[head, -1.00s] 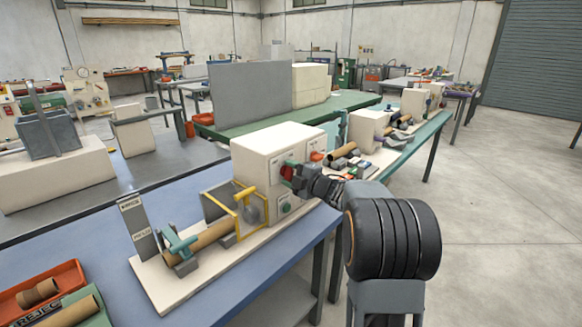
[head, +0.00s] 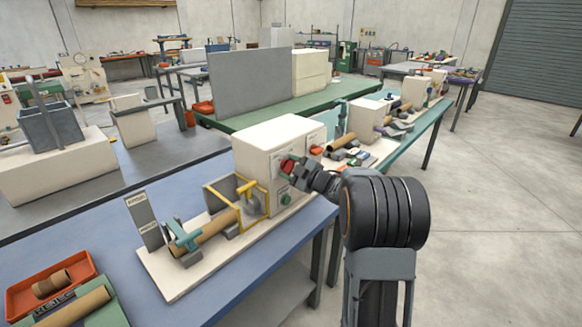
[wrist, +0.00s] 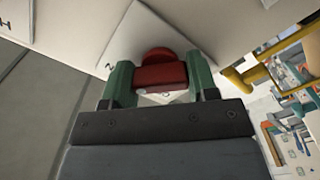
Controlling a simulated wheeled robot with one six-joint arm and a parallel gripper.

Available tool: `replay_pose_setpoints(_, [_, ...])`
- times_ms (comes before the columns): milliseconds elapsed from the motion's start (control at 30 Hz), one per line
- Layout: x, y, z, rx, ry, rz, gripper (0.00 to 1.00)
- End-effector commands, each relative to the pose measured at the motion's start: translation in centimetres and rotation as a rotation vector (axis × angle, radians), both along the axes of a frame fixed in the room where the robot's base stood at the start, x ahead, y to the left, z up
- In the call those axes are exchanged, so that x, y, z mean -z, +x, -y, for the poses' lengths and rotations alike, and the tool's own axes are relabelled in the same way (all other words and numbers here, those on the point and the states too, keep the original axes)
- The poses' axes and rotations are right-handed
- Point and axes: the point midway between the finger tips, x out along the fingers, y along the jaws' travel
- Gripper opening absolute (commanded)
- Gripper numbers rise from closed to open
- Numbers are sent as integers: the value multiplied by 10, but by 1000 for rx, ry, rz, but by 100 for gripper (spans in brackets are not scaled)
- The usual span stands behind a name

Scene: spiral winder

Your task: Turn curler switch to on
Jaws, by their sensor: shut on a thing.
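The curler switch (wrist: 160,76) is a red knob on a white plate on the front of the cream machine box (head: 262,146). In the wrist view the knob sits between the two green fingers of my gripper (wrist: 161,80), which is shut on it. In the head view my gripper (head: 291,168) reaches the upper part of the box's front panel and hides most of the switch. The plate's lettering is mostly hidden, so I cannot read the switch position.
A green button (head: 286,199) sits lower on the same panel. A yellow guard frame (head: 243,200) and a cardboard tube (head: 205,236) are left of the box on its base. The red tray (head: 88,262) lies at front left. Open floor lies to the right.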

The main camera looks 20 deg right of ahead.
Motion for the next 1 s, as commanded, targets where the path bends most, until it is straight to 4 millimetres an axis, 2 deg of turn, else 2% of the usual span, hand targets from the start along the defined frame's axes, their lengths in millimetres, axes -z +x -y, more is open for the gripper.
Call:
replay_pose_setpoints(300, [-1, 0, 0, 1, 6, 1, 30])
replay_pose_setpoints(333, [-1, 0, 0, 1, 6, 1, 55])
replay_pose_setpoints(567, [0, 0, 0, 0, 3, 0, 77])
replay_pose_setpoints(867, [0, -2, 1, 1, 3, -1, 79])
replay_pose_setpoints(1000, [0, -14, 8, 3, 3, 0, 79])
